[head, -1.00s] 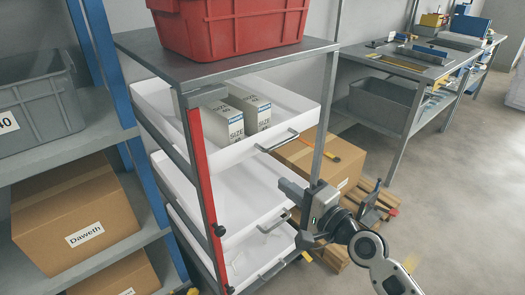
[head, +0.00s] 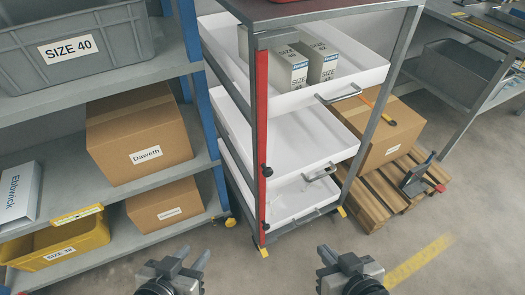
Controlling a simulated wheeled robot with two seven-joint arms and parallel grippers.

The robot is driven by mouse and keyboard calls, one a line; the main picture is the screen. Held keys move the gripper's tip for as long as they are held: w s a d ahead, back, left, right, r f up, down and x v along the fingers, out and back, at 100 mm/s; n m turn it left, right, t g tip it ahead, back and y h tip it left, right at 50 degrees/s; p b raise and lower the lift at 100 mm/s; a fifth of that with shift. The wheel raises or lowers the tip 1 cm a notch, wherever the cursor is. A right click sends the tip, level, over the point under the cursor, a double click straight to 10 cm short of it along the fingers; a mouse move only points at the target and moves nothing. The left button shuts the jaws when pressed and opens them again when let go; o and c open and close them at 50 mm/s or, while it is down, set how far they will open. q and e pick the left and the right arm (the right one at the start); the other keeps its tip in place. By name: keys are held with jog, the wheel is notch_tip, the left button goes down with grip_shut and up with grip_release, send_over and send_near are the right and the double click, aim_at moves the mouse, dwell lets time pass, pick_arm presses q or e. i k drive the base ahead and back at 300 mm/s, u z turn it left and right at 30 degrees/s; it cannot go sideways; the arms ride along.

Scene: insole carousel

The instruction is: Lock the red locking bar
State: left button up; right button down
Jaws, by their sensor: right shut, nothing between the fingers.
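The red locking bar (head: 261,120) stands upright along the front left post of the grey trolley (head: 256,190). Its top end meets a grey bracket (head: 277,38) under the trolley top. Black knobs (head: 267,171) sit on its lower half. My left gripper (head: 191,254) is at the bottom of the view, left of the bar's foot, open and empty. My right gripper (head: 325,254) is at the bottom, right of the bar's foot, shut and empty. Neither gripper touches the bar.
On the left, a blue-posted shelf (head: 200,100) holds grey and yellow bins and cardboard boxes. On the right, a cardboard box (head: 385,138) sits on a wooden pallet (head: 390,190). A workbench (head: 470,50) stands behind. The floor before the trolley is clear.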

aim_at(261, 57)
jog(key=k, duration=0.5)
jog(key=u, duration=0.95)
jog(key=i, duration=0.7)
jog(key=z, duration=0.8)
